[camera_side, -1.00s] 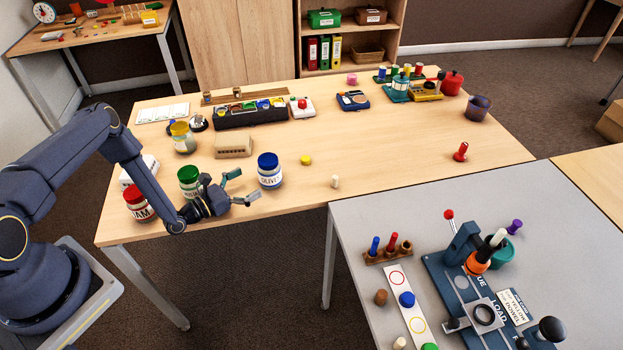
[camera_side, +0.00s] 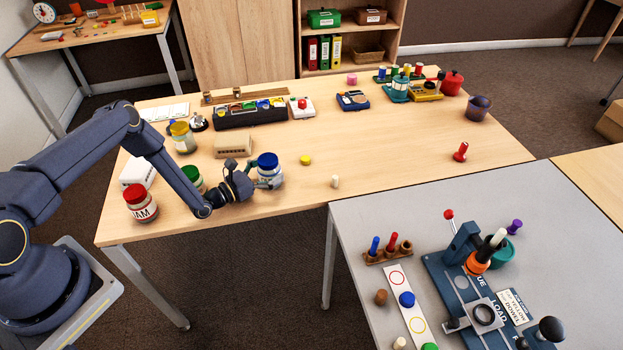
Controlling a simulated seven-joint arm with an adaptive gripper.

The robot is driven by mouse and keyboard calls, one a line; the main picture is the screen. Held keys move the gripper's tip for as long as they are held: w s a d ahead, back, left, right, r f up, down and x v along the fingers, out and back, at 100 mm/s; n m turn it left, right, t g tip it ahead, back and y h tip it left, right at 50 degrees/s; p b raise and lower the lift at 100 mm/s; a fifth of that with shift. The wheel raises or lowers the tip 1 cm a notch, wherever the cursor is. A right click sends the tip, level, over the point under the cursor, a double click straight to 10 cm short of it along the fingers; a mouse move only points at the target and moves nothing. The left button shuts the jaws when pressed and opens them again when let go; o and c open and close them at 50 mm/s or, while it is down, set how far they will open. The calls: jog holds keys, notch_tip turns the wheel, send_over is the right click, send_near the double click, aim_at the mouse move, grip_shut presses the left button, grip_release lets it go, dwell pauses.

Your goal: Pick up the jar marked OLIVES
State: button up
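The jar marked OLIVES (camera_side: 269,163) has a blue lid and stands upright on the wooden table. My gripper (camera_side: 266,176) is at the jar from its left side. One finger crosses low in front of the jar, covering part of its label; the other is at its far left side, partly hidden. Whether the fingers press on the glass is too small to tell. A jar with a red lid marked JAM (camera_side: 142,207) stands at the table's front left. A green-lidded jar (camera_side: 192,177) stands behind my wrist, its label mostly hidden.
A yellow-lidded jar (camera_side: 183,138) and a beige box (camera_side: 233,146) stand behind. A yellow disc (camera_side: 305,160) and a small pale peg (camera_side: 335,181) lie to the right. The table's front edge is close below my gripper. The table's middle right is mostly clear.

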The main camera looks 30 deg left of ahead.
jog(key=c, duration=1)
jog(key=shift+r, duration=0.1)
